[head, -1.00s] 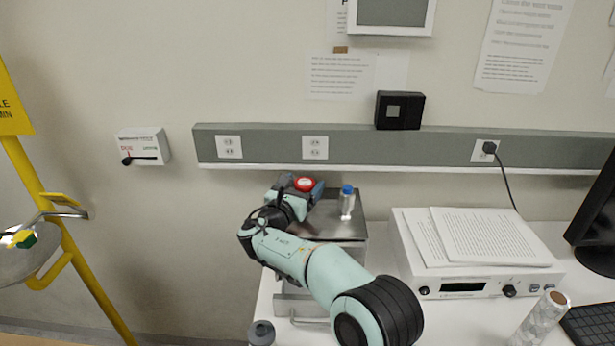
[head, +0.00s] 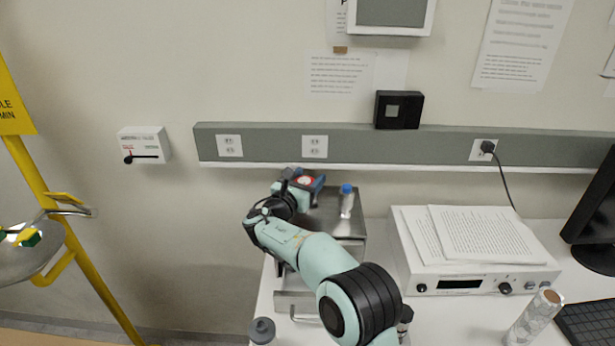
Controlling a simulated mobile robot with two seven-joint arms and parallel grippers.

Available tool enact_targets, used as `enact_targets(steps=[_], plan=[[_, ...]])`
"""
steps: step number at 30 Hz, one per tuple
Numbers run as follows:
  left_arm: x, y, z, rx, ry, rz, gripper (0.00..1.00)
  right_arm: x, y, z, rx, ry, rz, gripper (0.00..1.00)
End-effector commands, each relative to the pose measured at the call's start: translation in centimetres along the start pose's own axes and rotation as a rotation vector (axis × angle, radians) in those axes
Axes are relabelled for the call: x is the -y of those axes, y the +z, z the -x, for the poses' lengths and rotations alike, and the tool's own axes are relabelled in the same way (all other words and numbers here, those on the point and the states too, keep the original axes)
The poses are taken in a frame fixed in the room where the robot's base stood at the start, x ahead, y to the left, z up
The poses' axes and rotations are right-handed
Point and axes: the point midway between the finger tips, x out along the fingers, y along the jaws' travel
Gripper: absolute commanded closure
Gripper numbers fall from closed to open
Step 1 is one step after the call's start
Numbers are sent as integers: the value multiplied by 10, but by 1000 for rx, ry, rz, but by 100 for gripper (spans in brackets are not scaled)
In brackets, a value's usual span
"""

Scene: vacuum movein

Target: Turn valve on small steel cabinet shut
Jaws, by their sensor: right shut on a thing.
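The small steel cabinet (head: 327,225) stands on the white bench against the wall. My right arm reaches over its left part. My right gripper (head: 306,184) is at the back left of its top, shut around a red, round valve knob (head: 305,181). Only part of the knob's red and white face shows; the fingers and wrist hide the rest, and the exact contact is not clear. A small clear bottle or fitting with a blue cap (head: 346,198) stands upright on the cabinet top, right of the gripper and apart from it. My left gripper is not in view.
A white instrument with papers on top (head: 470,250) stands right of the cabinet. A grey-capped bottle (head: 262,331) is at the bench's left front, and a patterned cylinder (head: 535,315) at the right front. A wall lever box (head: 144,145) and yellow pole are left.

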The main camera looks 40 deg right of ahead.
Motion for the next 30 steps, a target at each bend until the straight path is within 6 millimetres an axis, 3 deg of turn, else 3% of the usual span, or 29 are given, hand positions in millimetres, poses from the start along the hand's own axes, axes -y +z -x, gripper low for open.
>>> enact_targets(steps=[1,3,13,14,15,25,30], plan=[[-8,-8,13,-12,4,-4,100,-1,4,0,-4,-32,4,69],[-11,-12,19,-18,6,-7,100,0,4,-1,-5,-64,5,69],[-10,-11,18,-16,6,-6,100,2,0,0,-3,-79,4,69],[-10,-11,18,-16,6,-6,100,2,0,0,-3,-80,3,29],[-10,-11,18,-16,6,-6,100,2,0,0,-3,-80,3,18],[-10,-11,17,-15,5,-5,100,2,0,2,-4,-79,3,18],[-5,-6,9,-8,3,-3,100,0,-2,23,-5,-76,4,18]])
